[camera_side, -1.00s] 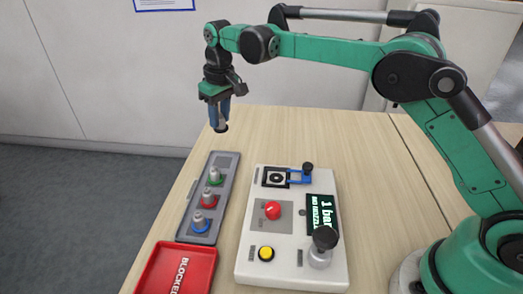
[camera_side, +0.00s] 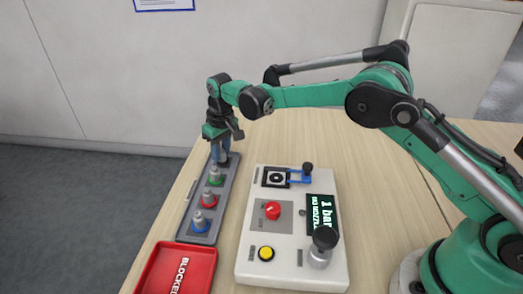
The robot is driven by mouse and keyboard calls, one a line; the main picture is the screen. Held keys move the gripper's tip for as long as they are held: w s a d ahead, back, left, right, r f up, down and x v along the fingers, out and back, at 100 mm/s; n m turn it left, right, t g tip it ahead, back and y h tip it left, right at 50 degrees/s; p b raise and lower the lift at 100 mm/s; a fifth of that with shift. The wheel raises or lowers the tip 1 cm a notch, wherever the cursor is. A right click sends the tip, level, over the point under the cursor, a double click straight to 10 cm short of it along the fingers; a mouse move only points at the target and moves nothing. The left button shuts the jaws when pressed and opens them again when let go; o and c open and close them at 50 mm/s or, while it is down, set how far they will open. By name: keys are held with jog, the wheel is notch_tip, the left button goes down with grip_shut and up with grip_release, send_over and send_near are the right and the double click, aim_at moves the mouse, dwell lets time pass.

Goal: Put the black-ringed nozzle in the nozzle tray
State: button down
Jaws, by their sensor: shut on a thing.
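My gripper (camera_side: 221,157) is shut on the black-ringed nozzle (camera_side: 222,161), which is mostly hidden by the fingers; only a dark part shows at their tips. The grey nozzle tray (camera_side: 190,219) lies along the left of the table. The gripper is low over the tray's far end, beyond the other nozzles. I cannot tell whether the held nozzle touches the tray. In the tray stand a green-ringed nozzle (camera_side: 215,176), a red-ringed nozzle (camera_side: 208,197) and a blue-ringed nozzle (camera_side: 201,221), in a row toward the near end.
A red tray marked BLOCKED (camera_side: 207,262) sits at the tray's near end. A white control box (camera_side: 285,270) with a red knob, yellow button, display and blue clamp stands to the right. The wood table (camera_side: 320,140) is clear behind the box.

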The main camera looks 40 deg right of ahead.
aim_at(227, 162)
jog(key=c, duration=0.6)
grip_release()
jog(key=shift+f, duration=0.1)
jog(key=s+d+r+t, duration=0.1)
jog(key=s+d+r, duration=0.15)
jog(key=r, duration=0.55)
jog(key=s+d+r+t, duration=0.1)
jog(key=s+r, duration=0.3)
jog(key=r, duration=0.5)
jog(key=s+d+f+t, duration=0.1)
jog(key=s, duration=0.4)
jog(key=s+d+f+m+t, duration=0.1)
jog(key=s+f, duration=0.1)
jog(key=s, duration=0.3)
jog(key=s+d+f+m+t, duration=0.1)
jog(key=s+d, duration=0.1)
jog(key=s, duration=0.4)
jog(key=shift+f+t, duration=0.35)
jog(key=shift+t, duration=0.05)
